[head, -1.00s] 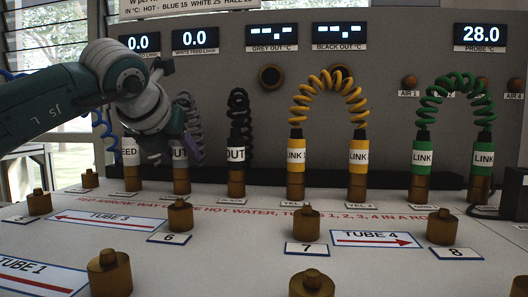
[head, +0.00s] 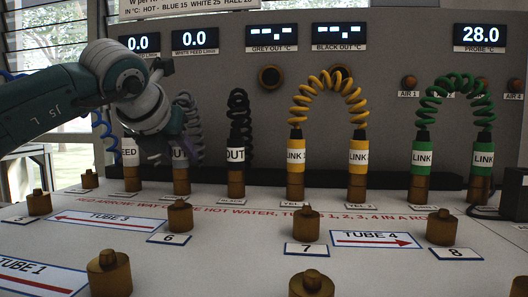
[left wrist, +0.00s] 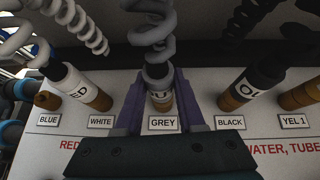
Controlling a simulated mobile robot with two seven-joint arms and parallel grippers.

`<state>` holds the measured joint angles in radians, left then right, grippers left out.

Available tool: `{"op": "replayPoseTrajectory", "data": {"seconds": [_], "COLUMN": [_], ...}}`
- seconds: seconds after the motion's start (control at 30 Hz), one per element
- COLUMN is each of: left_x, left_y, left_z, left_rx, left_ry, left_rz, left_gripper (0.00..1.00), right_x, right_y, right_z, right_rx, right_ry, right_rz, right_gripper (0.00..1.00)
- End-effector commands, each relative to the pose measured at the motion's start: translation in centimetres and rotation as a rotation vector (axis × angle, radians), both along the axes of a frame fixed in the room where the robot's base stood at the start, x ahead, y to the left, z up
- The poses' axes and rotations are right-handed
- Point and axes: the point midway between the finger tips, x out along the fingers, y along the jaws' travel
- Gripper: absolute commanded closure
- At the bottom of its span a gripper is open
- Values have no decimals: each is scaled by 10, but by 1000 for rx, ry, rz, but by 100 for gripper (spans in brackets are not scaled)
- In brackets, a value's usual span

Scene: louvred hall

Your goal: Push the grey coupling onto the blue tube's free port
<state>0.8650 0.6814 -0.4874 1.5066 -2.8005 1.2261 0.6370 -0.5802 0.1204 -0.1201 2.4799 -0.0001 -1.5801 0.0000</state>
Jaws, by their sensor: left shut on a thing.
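The grey coupling (head: 180,154) is a grey cylinder with a white OUT band, standing upright on a brass base beside the GREY plate. It also shows in the left wrist view (left wrist: 158,96), with a grey coiled hose (left wrist: 153,24) rising from its top. My left gripper (head: 184,147) is shut on it, its purple fingers on either side in the left wrist view (left wrist: 159,102). A brass fitting (left wrist: 47,100) stands at the BLUE plate, with no coupling visible on it. I cannot tell which port is the blue tube's free one. My right gripper is out of view.
A white coupling (left wrist: 80,88) and a black coupling (left wrist: 252,84) stand close on either side. Yellow (head: 296,155) and green (head: 422,157) link couplings stand further right. Several brass ports, such as number 6 (head: 180,216), rise from the white bench top, with clear room between.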

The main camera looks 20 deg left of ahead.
Motion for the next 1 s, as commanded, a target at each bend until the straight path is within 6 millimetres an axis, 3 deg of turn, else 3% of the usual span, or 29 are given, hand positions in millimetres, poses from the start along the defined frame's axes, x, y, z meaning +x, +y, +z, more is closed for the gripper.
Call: {"op": "replayPoseTrajectory", "data": {"seconds": [0.5, 1.0], "left_x": [0, 0], "left_y": [0, 0], "left_z": [1, 16], "left_rx": [0, 1], "left_ry": [-1, -2], "left_rz": [0, 0], "left_gripper": [100, 100], "right_x": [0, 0], "right_y": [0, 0], "right_z": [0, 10], "right_rx": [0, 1], "right_ry": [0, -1], "right_rz": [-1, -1], "right_gripper": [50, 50]}}
